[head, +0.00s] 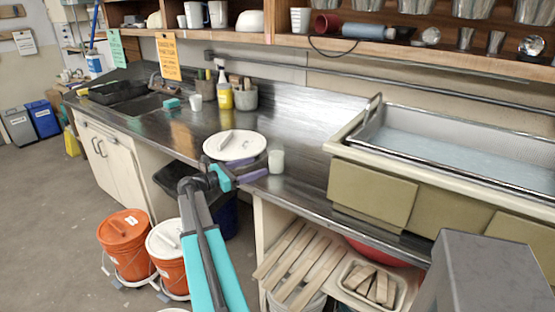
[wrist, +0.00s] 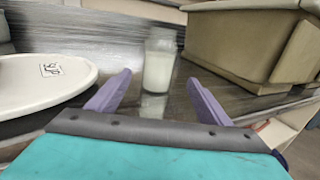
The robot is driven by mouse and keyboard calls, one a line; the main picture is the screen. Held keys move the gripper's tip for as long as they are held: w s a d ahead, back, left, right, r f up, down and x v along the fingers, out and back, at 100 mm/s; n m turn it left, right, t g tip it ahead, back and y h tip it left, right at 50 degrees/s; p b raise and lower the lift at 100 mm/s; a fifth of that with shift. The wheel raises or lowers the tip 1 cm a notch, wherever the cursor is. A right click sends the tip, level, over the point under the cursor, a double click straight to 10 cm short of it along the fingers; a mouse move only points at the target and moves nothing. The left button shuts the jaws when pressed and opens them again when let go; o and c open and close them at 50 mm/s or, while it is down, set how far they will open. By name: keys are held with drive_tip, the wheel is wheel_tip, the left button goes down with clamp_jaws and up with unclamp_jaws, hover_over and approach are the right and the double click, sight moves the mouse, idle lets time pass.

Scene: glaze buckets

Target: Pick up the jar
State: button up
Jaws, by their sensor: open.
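The jar is a small pale, whitish cylinder (head: 276,161) standing upright near the front edge of the steel counter. In the wrist view the jar (wrist: 159,62) stands just beyond my fingertips, between their lines. My gripper (wrist: 158,84) is open and empty, with its two purple fingers spread to either side of the jar's lower part. In the head view my gripper (head: 257,174) is at the counter's front edge, close to the jar. I cannot tell whether either finger touches it.
A round white lid (head: 234,146) lies just left of the jar; it fills the left of the wrist view (wrist: 45,82). The olive-sided sink box (head: 372,190) stands to the right. A spray bottle (head: 223,88) and a grey crock (head: 243,98) stand farther back.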

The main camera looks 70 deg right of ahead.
sight(269, 160)
drive_tip(key=shift+p+x, duration=0.4)
drive_tip(key=shift+x, duration=2.45)
drive_tip(key=shift+s+d, duration=0.1)
drive_tip(key=shift+d, duration=0.05)
drive_tip(key=x, duration=0.1)
drive_tip(key=p+x, duration=0.1)
drive_tip(key=x, duration=0.1)
drive_tip(key=shift+s+d+r+p, duration=0.1)
drive_tip(key=shift+d+r+p, duration=0.1)
drive_tip(key=shift+d+p, duration=0.1)
drive_tip(key=shift+s+d+f, duration=0.1)
drive_tip(key=shift+s+d, duration=0.3)
drive_tip(key=shift+d, duration=0.1)
drive_tip(key=c, duration=1.5)
drive_tip(key=shift+r, duration=0.4)
